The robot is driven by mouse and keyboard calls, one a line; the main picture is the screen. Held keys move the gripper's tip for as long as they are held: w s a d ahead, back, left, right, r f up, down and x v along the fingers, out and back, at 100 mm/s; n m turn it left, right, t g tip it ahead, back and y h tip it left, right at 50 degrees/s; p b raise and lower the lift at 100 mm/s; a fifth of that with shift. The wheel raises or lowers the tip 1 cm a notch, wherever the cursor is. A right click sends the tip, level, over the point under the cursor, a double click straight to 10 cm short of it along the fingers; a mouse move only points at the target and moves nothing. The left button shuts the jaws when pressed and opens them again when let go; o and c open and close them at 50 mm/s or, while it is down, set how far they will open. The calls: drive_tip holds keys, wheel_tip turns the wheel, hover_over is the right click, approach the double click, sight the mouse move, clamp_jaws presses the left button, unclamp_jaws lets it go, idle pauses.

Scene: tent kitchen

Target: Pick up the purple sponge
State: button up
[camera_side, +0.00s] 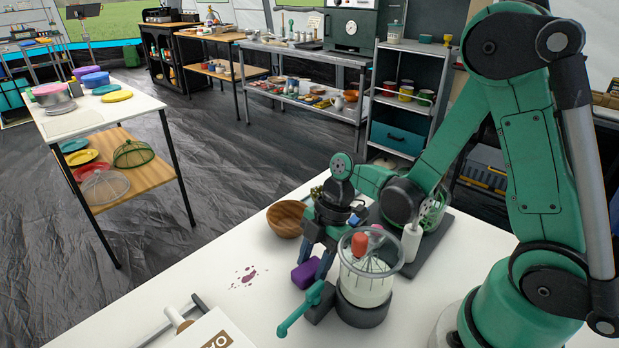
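The purple sponge (304,274) lies on the white table, just left of the clear-bowled kitchen device. My gripper (314,268) points down at the sponge, with its two dark blue-grey fingers apart. One finger comes down behind the sponge and the other at its right side. The fingertips are partly hidden, and I cannot tell whether they touch the sponge.
The clear-bowled device (366,279) with a whisk and green handle stands close right of my gripper. A wooden bowl (286,218) is behind. A white box (210,332) lies in front.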

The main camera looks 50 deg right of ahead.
sight(314, 264)
clamp_jaws()
drive_tip(key=shift+r, duration=0.1)
wheel_tip(314, 264, up, 20)
idle(0.6)
